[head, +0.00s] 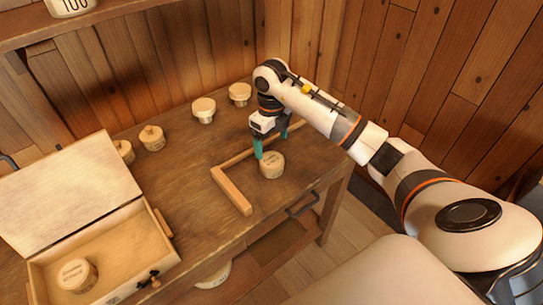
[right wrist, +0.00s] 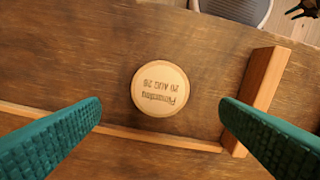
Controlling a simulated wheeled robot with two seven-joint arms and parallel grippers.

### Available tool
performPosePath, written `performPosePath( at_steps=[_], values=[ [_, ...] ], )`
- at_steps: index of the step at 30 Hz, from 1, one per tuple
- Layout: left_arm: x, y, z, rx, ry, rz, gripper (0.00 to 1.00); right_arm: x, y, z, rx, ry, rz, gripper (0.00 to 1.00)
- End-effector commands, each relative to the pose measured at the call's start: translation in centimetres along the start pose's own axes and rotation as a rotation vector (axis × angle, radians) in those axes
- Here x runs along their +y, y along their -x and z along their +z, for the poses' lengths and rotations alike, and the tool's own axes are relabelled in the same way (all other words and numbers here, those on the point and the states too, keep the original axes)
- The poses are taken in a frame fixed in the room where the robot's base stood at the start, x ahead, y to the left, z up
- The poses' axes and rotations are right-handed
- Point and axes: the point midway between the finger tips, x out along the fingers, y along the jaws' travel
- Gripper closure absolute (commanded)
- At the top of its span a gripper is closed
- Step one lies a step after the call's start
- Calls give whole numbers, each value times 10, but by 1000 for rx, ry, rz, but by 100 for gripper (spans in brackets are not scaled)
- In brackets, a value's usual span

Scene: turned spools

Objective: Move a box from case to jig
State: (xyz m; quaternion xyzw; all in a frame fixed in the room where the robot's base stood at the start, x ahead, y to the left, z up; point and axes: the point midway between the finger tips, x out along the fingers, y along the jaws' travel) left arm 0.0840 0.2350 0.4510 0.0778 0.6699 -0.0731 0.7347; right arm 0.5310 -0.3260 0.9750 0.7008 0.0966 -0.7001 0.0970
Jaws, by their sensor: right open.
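A round pale wooden box with dark lettering on its lid (head: 272,165) stands upright on the bench inside the corner of the L-shaped wooden jig (head: 232,190). My right gripper (head: 271,142) is open and points down over this box. In the right wrist view the box (right wrist: 160,89) lies between the two spread teal fingers, touching neither. The jig's strips (right wrist: 262,90) run behind and beside it, with gaps to the box. The open wooden case (head: 165,255) at left holds another lettered round box (head: 77,275). I do not make out my left gripper.
Several other round boxes stand at the back of the bench, including one pair (head: 204,109) and a knobbed one (head: 152,138). The case lid (head: 65,195) stands raised. A round item (head: 214,274) sits below the bench edge. Bare bench lies between case and jig.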

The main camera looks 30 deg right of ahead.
Motion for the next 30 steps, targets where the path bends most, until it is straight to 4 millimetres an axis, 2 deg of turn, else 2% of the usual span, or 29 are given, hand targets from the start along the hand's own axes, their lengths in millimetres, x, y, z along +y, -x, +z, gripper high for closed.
performPosePath(
  at_steps=[4, 9, 30],
  values=[
    [0, -6, 0, 0, 0, 0, 64, 0, 21, 0, 3, 0, 1, 15],
    [0, -8, -1, 0, 0, 0, 64, 0, 32, 0, 0, 0, 0, 15],
    [1, -8, 3, -5, -2, 1, 64, 0, 33, 0, -1, 0, -1, 15]
  ],
)
